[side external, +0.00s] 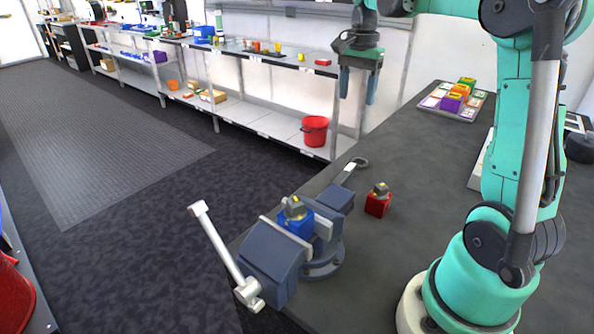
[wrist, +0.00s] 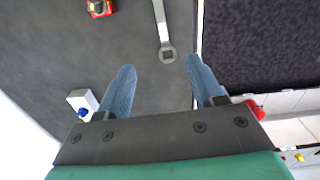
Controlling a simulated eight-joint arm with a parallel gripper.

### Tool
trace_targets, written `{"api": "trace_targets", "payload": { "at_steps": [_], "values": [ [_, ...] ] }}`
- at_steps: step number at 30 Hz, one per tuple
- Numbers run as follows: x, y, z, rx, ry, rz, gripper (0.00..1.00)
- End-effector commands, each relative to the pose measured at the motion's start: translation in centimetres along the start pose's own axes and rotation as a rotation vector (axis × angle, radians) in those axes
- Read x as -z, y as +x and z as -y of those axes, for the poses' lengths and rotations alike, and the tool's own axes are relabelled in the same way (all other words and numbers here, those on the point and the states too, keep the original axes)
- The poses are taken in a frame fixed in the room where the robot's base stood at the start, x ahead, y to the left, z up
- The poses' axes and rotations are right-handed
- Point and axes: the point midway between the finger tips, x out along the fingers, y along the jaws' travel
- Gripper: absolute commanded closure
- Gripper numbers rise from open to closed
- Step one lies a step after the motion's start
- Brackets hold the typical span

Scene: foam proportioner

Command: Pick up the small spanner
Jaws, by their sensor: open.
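The small spanner (side external: 349,171) is a grey metal tool lying on the dark bench near its edge, behind the vise; its near part is hidden by the vise in the side view. In the wrist view the spanner (wrist: 161,25) points up the picture, with its ring end (wrist: 167,54) nearest my gripper. My gripper (side external: 357,98) is open and empty, with its blue fingers pointing down, well above the bench. In the wrist view the ring end lies between the two fingertips (wrist: 160,64) in the picture, apart from them.
A blue-grey vise (side external: 272,262) at the bench's front corner holds a blue block (side external: 296,224). A red block (side external: 377,206) stands right of the spanner. A tray (side external: 428,103) of coloured pieces sits farther back. A white box with a blue button (wrist: 82,103) shows left of my fingers.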

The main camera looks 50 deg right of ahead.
Motion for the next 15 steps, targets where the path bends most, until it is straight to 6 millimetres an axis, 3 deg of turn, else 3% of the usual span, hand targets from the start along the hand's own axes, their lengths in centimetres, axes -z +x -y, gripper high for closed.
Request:
{"api": "trace_targets", "payload": {
  "at_steps": [10,15],
  "values": [
    [-0.3,9.1,0.3,0.004,-0.016,-0.006,0.39],
    [-0.3,12.5,0.3,0.004,-0.016,-0.006,0.39]
  ]
}}
